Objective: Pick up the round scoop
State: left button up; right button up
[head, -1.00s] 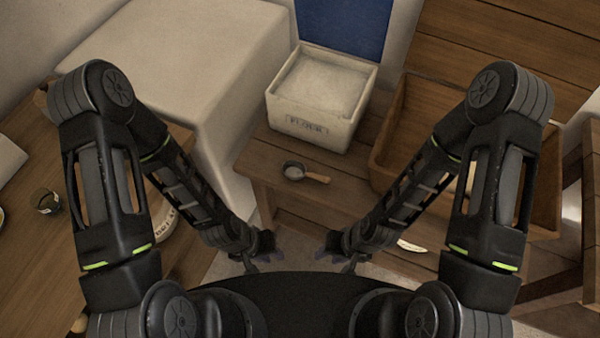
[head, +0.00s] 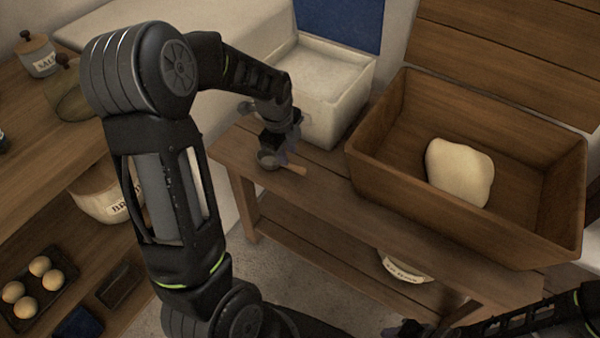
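The round scoop (head: 266,160) has a small dark metal bowl and a short wooden handle. It is at the left part of the wooden bench (head: 315,205), in front of the flour box. My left gripper (head: 277,153) is right over the scoop, pointing down, and hides part of it. I cannot tell whether its fingers touch the scoop or are closed on it. My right gripper (head: 406,328) is low at the bottom edge, away from the scoop, dark and too small to read.
The white flour box (head: 345,115) stands right behind the scoop. A wooden trough (head: 400,195) with a pale dough lump (head: 459,172) takes up the bench's right side. A labelled container (head: 404,268) is on the lower shelf. Shelves with jars and a tray of round buns are at left.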

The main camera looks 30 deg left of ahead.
aim_at(291, 165)
pick_arm(q)
jog(key=shift+a, duration=0.1)
jog(key=shift+w+f, duration=0.2)
jog(key=shift+f, duration=1.1)
jog(key=shift+w+f, duration=0.2)
jog(key=shift+f, duration=0.65)
jog(key=shift+w+f, duration=0.15)
jog(key=shift+f, duration=0.75)
jog(key=shift+w+f, duration=0.2)
jog(key=shift+f, duration=0.65)
jog(key=shift+c, duration=0.5)
grip_shut()
